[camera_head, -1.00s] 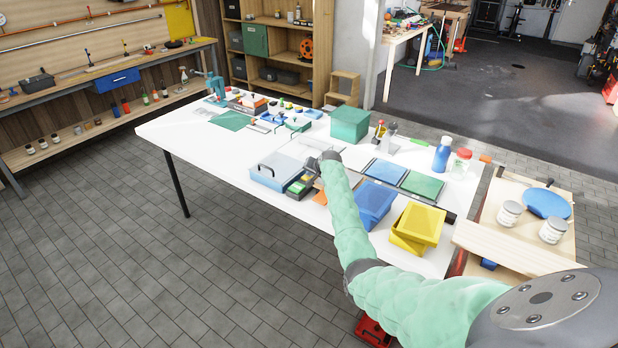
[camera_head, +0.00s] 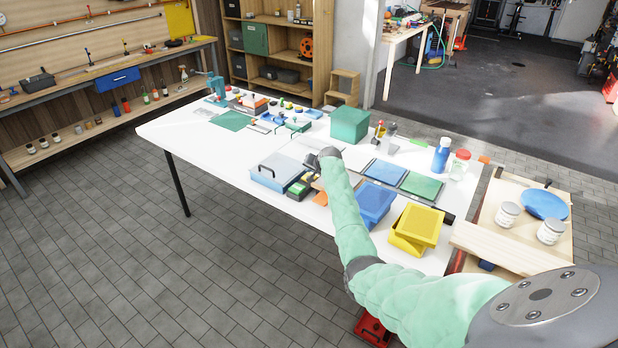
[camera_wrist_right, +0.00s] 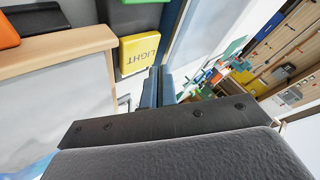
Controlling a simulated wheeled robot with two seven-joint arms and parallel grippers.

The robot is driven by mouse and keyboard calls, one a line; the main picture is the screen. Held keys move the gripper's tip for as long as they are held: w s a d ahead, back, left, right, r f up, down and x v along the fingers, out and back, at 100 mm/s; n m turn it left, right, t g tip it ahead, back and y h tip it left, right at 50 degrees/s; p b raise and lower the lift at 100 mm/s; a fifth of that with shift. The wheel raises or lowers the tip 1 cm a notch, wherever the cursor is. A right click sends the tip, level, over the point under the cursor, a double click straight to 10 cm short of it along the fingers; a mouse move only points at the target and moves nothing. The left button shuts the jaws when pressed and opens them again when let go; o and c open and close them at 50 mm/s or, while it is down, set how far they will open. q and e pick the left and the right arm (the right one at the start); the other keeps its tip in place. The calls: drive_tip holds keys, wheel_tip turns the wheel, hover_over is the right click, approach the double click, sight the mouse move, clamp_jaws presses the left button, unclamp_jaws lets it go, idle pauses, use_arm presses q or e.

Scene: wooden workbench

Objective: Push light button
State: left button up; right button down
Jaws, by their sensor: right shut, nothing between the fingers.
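The yellow button marked LIGHT (camera_wrist_right: 139,52) sits on a dark panel in the right wrist view, at the upper middle. My right gripper (camera_wrist_right: 158,86) is shut and empty, its fingertips just below and right of the button in that picture. I cannot tell whether they touch it. In the head view my right gripper (camera_head: 314,160) is over the table beside a small dark button box (camera_head: 297,189) with green on top. The lettering is too small to read there. My left gripper is not in view.
A grey-lidded blue box (camera_head: 276,174) stands left of the button box. A blue bin (camera_head: 374,204) and yellow bins (camera_head: 418,226) stand to the right. A green box (camera_head: 349,125) stands behind. The white table (camera_head: 190,137) has free room at its left front.

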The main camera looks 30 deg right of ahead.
wheel_tip(320, 180, up, 6)
drive_tip(key=p, duration=0.4)
drive_tip(key=shift+f, duration=0.15)
idle(0.5)
